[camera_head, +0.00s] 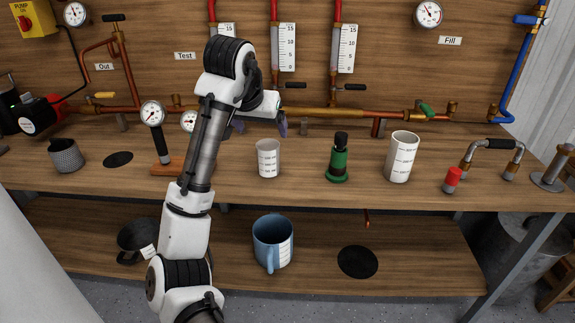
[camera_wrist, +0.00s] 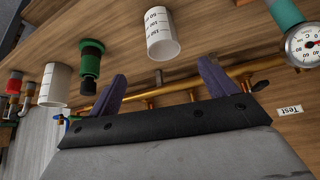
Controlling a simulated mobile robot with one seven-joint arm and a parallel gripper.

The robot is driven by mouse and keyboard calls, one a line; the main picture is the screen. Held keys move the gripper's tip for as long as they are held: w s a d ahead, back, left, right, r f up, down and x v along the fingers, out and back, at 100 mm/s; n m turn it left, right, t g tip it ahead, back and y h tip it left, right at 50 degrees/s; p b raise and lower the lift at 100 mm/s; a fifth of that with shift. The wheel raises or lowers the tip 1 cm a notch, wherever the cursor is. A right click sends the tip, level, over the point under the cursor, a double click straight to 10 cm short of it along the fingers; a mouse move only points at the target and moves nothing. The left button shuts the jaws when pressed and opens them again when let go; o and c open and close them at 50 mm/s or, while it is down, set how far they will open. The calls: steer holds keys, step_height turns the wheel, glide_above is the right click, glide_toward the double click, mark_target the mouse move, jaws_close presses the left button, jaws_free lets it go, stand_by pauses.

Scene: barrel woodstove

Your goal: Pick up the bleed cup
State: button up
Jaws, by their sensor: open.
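A small white cup with dark measuring marks (camera_head: 268,158) stands upright on the workbench near its middle; I take it for the bleed cup, though no name shows on it. It also shows in the wrist view (camera_wrist: 162,36), at the top middle, beyond the fingers. My gripper (camera_head: 261,126) is open, with its purple fingers spread. In the head view it appears just above and behind the cup. In the wrist view the space between the fingertips (camera_wrist: 162,78) is empty, and the cup is apart from them.
Copper pipes (camera_head: 330,113) run along the back. A blue jug (camera_head: 273,243) sits on the lower shelf.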

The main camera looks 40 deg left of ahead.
mark_target(269, 159)
steer(key=x, duration=1.3)
steer(key=shift+w+a+f, duration=0.1)
steer(key=shift+a+f, duration=0.15)
steer(key=shift+a, duration=0.1)
steer(key=shift+c, duration=0.2)
steer(key=c, duration=1)
steer(key=shift+r, duration=0.2)
